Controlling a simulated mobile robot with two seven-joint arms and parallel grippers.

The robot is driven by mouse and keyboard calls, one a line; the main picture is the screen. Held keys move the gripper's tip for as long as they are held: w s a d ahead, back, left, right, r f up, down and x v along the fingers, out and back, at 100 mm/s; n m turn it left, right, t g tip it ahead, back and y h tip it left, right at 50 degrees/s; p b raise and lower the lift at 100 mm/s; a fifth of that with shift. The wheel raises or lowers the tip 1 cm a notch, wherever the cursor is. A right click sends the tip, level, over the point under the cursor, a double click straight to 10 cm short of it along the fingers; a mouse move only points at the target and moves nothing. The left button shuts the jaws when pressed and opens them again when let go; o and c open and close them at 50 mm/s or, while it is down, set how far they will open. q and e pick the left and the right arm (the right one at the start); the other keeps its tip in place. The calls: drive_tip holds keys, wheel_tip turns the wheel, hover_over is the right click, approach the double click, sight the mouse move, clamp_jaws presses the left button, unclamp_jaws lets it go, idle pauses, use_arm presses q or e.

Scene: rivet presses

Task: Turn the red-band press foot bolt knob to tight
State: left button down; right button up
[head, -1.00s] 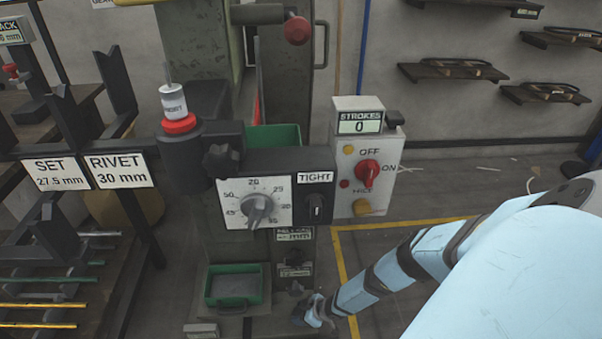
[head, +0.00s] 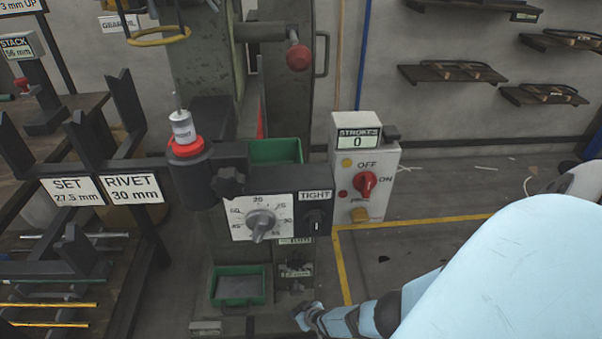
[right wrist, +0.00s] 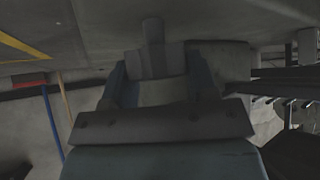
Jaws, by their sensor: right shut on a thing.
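The press (head: 205,80) with a red band (head: 187,149) stands in the middle of the head view. My right gripper (head: 305,316) is low at the right side of the press foot, small and partly dark. In the right wrist view its two fingers (right wrist: 155,85) stand either side of a dark grey block-like piece, the foot bolt knob (right wrist: 152,58), and are shut on it. In the head view the gripper hides most of this knob, so its turn position cannot be read. A TIGHT plate (head: 315,196) sits above a small dark knob (head: 315,221) on the front panel. My left gripper is out of view.
A grey dial (head: 261,223) is on the panel. A control box (head: 362,180) with a red switch stands to its right. Green trays (head: 240,288) sit on the press. A rod rack (head: 60,265) is at left. The floor right of the yellow line is open.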

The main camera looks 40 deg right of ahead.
drive_tip(key=shift+w+a+r+m+h, duration=0.2)
drive_tip(key=shift+w+m+h, duration=0.1)
drive_tip(key=shift+m+h, duration=0.6)
drive_tip(key=shift+f+m+g+h, duration=0.1)
drive_tip(key=shift+m+g+h, duration=0.35)
drive_tip(key=shift+m, duration=0.55)
drive_tip(key=m+g+h, duration=0.1)
drive_tip(key=m+h, duration=0.1)
drive_tip(key=m, duration=0.1)
use_arm(q)
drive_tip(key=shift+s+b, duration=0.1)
drive_tip(key=shift+b, duration=0.2)
use_arm(e)
drive_tip(key=shift+s+m+g+h, duration=0.1)
drive_tip(key=shift+m+g+h, duration=0.15)
drive_tip(key=shift+m, duration=0.05)
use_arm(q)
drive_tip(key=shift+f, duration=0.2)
use_arm(e)
drive_tip(key=o, duration=0.9)
drive_tip(key=shift+c, duration=0.2)
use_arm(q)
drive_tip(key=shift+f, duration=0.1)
use_arm(e)
drive_tip(key=shift+o, duration=0.3)
drive_tip(key=shift+s, duration=0.1)
